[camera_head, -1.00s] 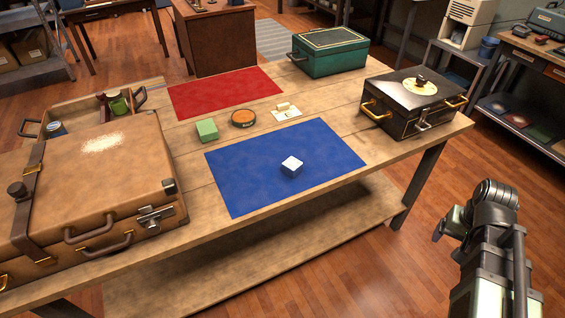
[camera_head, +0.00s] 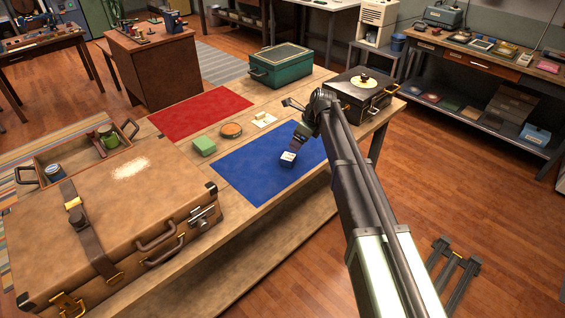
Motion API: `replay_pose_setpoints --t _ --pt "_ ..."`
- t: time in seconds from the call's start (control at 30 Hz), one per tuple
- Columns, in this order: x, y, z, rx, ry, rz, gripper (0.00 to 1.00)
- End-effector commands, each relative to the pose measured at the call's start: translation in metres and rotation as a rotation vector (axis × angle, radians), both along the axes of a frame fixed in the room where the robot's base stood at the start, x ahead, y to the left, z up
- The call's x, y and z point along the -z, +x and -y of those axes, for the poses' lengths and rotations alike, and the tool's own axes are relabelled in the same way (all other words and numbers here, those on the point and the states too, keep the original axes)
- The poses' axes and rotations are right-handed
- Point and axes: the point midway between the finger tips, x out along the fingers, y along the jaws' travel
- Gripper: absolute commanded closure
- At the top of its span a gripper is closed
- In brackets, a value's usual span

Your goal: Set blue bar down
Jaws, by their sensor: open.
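A blue mat (camera_head: 245,177) lies flat on the wooden table. A small block (camera_head: 288,159) with a white top and darker, bluish sides rests on the mat. My gripper (camera_head: 296,147) is over the mat, just above and behind the block. The jaws are open, but the fingers are small and dark here, and I cannot tell whether they touch the block. My arm hides the right part of the mat. I cannot make out a separate blue bar.
A green block (camera_head: 204,146), a round orange-topped tin (camera_head: 231,130) and a pale card (camera_head: 264,120) lie behind the mat. A red mat (camera_head: 200,111) is beyond. A brown suitcase (camera_head: 130,205) stands left; a green case (camera_head: 280,67) and black case (camera_head: 345,94) stand behind.

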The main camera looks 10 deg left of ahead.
Motion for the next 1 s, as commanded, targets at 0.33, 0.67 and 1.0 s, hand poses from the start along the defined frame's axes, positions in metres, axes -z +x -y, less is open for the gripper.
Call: replay_pose_setpoints --t 0.33,0.67,1.0 --pt "0.055 0.006 -0.020 -0.004 -0.001 0.001 0.20" --pt "0.094 0.009 -0.032 -0.004 -0.001 0.001 0.20" --pt "0.099 0.011 -0.039 -0.004 -0.001 0.001 0.25"
